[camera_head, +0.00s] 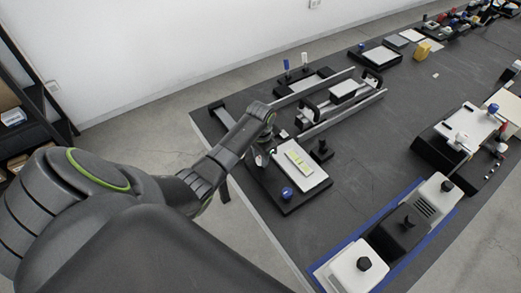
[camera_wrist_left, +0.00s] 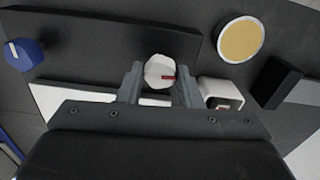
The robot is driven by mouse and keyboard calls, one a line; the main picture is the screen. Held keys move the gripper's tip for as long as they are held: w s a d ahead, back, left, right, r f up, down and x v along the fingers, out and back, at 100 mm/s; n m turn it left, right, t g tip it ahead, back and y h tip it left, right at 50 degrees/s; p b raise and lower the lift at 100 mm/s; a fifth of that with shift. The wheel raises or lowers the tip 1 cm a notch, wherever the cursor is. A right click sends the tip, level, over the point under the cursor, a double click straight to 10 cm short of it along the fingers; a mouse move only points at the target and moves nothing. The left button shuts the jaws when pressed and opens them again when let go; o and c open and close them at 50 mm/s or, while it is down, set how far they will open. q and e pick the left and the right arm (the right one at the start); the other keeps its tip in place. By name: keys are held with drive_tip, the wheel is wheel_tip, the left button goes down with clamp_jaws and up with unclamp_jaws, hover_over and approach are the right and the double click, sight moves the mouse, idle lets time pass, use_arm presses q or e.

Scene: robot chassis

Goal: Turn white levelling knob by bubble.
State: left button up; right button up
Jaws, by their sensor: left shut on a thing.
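The white levelling knob (camera_wrist_left: 157,70) has a red mark and sits between the fingers of my left gripper (camera_wrist_left: 158,84), which is shut on it. In the head view my left gripper (camera_head: 265,154) reaches down at the left side of a black base (camera_head: 292,207); the knob there is mostly hidden by the gripper. A white plate (camera_head: 313,178) on this base carries a yellow-green bubble level (camera_head: 298,158). The bubble itself is too small to read. A blue knob (camera_head: 287,192) stands at the near corner, and it also shows in the left wrist view (camera_wrist_left: 22,53). My right gripper is not in view.
A black post knob (camera_head: 322,150) stands right of the plate. Behind are metal rails (camera_head: 340,111) with a carriage. White and black boxes (camera_head: 358,268) with knobs lie in front on blue edging. In the wrist view a white square tube (camera_wrist_left: 221,93) lies close beside the right finger.

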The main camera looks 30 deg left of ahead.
use_arm(q)
drive_tip(key=shift+w+m, duration=0.1)
drive_tip(key=shift+m, duration=0.4)
drive_tip(key=shift+r, duration=0.1)
drive_tip(key=o, duration=1)
drive_tip(key=shift+r+p, duration=2.2)
drive_tip(key=shift+r, duration=6.45)
